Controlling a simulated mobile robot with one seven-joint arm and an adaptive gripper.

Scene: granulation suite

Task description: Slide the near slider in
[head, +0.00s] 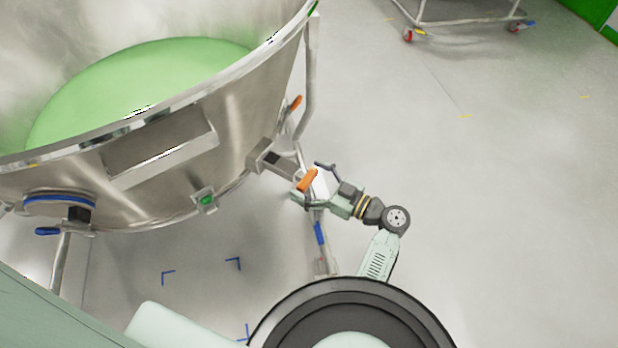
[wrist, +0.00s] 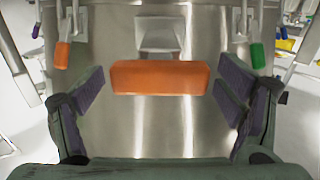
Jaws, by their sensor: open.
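The near slider's orange handle (head: 307,180) sticks out from a bracket (head: 270,158) on the right side of the steel vessel (head: 235,140). My gripper (head: 311,184) is open around it, one finger on each side. In the wrist view the orange handle (wrist: 160,78) lies level, between the two dark finger pads of my gripper (wrist: 160,92). A gap shows between the handle and each pad. A grey mount (wrist: 158,35) shows behind the handle. How far the handle stands out from the vessel wall is hard to tell.
A second orange handle (head: 295,103) sits farther along the vessel beside a steel leg. Green powder (head: 150,85) fills the vessel. A green-marked fitting (head: 206,199) and a blue handle (head: 47,231) are on its near side. A wheeled cart (head: 460,15) stands far back. The floor to the right is clear.

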